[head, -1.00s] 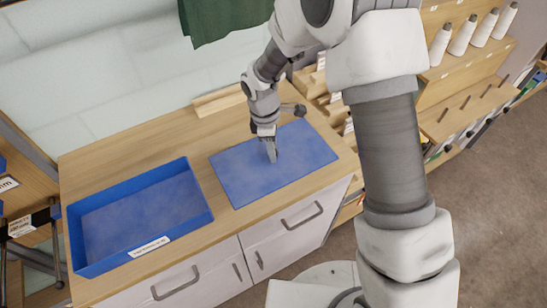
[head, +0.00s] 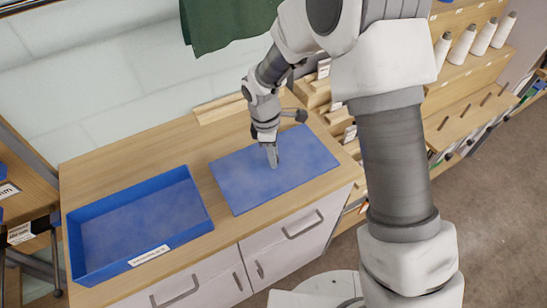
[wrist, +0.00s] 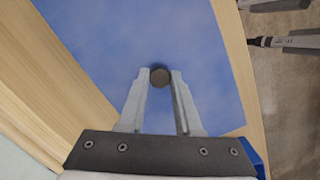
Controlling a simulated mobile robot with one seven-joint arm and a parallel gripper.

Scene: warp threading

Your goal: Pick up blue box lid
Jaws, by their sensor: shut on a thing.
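The blue box lid (head: 300,166) is a flat blue panel on the wooden counter, to the right of the open blue box (head: 140,222). In the wrist view the lid (wrist: 160,35) fills much of the picture, with a small dark round knob (wrist: 160,77) on it. My gripper (head: 272,162) reaches down onto the middle of the lid. In the wrist view my gripper's fingers (wrist: 158,80) are closed on the knob, one on each side. I cannot tell whether the lid is lifted off the counter.
The wooden counter (head: 110,165) has free room behind the box. A wooden strip (head: 220,107) lies at the wall. Shelves with white thread cones (head: 462,36) stand at the right. A green cloth (head: 225,25) hangs on the wall.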

